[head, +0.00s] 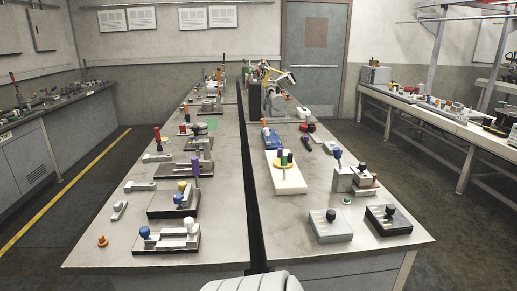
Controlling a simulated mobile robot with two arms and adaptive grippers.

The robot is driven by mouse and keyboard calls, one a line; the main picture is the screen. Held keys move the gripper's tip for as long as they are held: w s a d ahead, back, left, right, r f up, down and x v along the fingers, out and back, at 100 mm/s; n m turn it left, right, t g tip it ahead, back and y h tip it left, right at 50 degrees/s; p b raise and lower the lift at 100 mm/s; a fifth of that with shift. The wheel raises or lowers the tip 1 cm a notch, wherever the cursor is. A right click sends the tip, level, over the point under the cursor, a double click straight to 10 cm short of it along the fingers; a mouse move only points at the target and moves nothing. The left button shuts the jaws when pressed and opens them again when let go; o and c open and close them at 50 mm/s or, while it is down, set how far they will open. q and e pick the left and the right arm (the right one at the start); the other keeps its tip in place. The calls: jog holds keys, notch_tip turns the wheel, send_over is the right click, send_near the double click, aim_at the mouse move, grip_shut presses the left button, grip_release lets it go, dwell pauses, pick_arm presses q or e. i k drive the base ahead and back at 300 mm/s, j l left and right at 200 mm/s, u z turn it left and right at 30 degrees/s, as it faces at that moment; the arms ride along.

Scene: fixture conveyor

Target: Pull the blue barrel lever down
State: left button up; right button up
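I cannot tell for sure which fixture is the blue barrel lever. Blue parts show on several fixtures. On the right table, an upright post with a blue top (337,154) stands on a grey block beside a black-knobbed fixture. Farther back lies a blue-based fixture (271,139). On the left table, a blue knob (145,232) sits on the front fixture, and another blue knob (178,199) sits beside a yellow one. Neither of my grippers is in view.
Two long grey tables, the left table (100,257) and the right table (410,238), stand side by side with a narrow dark gap. A white block (287,185) with coloured pegs and two black-knobbed fixtures sit on the right one. Open floor (462,222) lies to the right.

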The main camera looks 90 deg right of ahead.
aim_at(336, 150)
jog(key=z, duration=1.9)
